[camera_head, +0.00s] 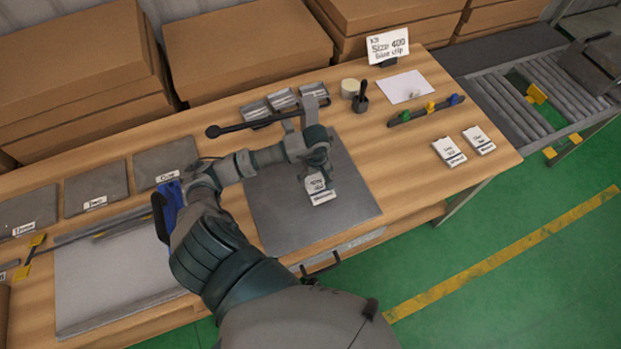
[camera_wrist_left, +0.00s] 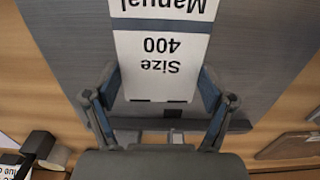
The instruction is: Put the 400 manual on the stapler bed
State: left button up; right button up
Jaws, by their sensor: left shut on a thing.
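The 400 manual (camera_head: 321,195), a small white booklet, is over the front-middle part of the dark grey stapler bed (camera_head: 280,225). In the left wrist view the manual (camera_wrist_left: 155,62) shows its "Size 400 Manual" print upside down. My left gripper (camera_head: 318,172) is shut on the manual, with a finger at each side of it in the left wrist view (camera_wrist_left: 157,95). The grey bed (camera_wrist_left: 75,50) lies beneath it there. I cannot tell whether the manual touches the bed. My right gripper is not in view.
A black-handled lever (camera_head: 250,124) and small grey trays (camera_head: 283,98) stand behind the bed. Two white booklets (camera_head: 449,151) (camera_head: 479,140) lie at the right. A "Size 400 blue slip" sign (camera_head: 388,45) stands at the back. Grey plates (camera_head: 95,190) lie at the left.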

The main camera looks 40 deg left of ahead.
aim_at(310, 179)
pick_arm(q)
jog(key=shift+w+a+f, duration=0.1)
jog(key=shift+a+f, duration=0.05)
jog(key=shift+a, duration=0.85)
jog(key=f, duration=0.3)
jog(key=shift+a+f+p, duration=0.3)
jog(key=shift+f+p, duration=0.05)
jog(key=shift+d, duration=0.25)
jog(key=o, duration=1.2)
jog(key=shift+c, duration=0.2)
jog(key=shift+a, duration=0.1)
jog(key=shift+a+r, duration=0.15)
jog(key=shift+r, duration=0.3)
notch_tip(310, 179, up, 11)
jog(key=shift+r+b, duration=0.1)
jog(key=shift+b, duration=0.35)
jog(key=shift+d, duration=0.2)
